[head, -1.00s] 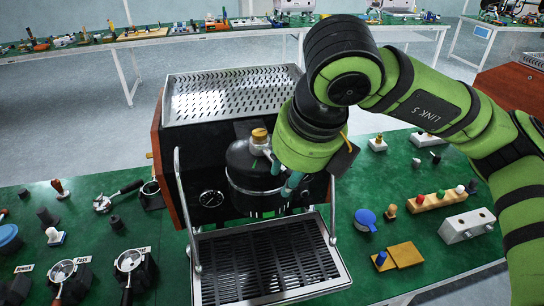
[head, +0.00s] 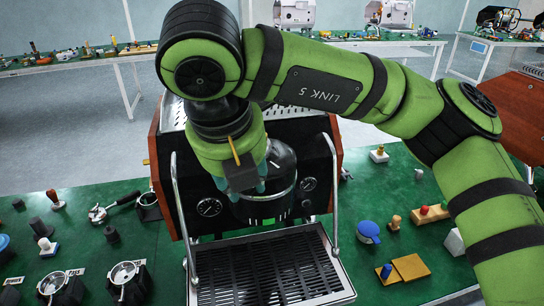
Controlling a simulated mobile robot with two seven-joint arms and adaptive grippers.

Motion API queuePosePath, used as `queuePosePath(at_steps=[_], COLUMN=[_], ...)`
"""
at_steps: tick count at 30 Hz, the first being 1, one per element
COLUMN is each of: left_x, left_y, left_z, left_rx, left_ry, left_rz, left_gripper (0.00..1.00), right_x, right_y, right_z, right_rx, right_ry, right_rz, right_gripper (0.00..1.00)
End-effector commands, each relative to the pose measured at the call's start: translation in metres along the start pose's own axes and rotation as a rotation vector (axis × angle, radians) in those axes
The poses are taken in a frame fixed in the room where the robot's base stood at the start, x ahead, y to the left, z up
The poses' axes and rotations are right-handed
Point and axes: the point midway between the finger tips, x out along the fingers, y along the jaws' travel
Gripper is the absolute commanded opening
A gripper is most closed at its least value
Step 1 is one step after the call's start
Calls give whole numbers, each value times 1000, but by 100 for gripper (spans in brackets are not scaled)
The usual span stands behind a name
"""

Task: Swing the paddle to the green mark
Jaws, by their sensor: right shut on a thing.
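The espresso machine (head: 160,165) stands in the middle of the green table. Its round dark group head (head: 282,180) is on the front, partly covered by my right gripper. My right gripper (head: 243,186) has its teal fingertips at the left front of the group head and is shut on the paddle, which its body and wrist hide. I cannot make out the paddle's angle. A green mark cannot be picked out with certainty; a green strip (head: 264,221) shows below the group head. My left gripper is out of view.
The drip tray (head: 262,270) juts out in front, between two upright chrome bars (head: 334,185). Portafilters in black stands (head: 124,275) and tampers are at left. A blue-topped item (head: 368,229) and wooden blocks (head: 405,268) are at right. My right arm crosses the upper right.

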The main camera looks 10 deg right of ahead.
Motion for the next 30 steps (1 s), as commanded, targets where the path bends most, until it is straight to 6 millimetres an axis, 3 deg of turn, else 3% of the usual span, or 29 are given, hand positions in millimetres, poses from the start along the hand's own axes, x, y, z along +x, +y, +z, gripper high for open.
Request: queuePosePath(at_steps=[1, 2, 3, 4, 17, 30], left_x=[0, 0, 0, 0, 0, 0], left_y=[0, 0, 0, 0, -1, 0], left_z=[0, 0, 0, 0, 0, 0], left_rx=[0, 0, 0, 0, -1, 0], left_ry=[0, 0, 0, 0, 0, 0], left_rz=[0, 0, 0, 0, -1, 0], left_gripper=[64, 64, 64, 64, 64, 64], right_x=[0, 0, 0, 0, -8, -95], right_y=[5, 5, 4, 4, 3, 4], right_z=[-1, -1, -1, -1, 0, 0], right_rx=[22, 24, 22, 21, 22, 24], right_ry=[2, 3, 3, 3, 0, -3], right_rz=[-7, -8, -7, -7, -8, -6], right_gripper=[5, 40, 56, 60, 60, 60])
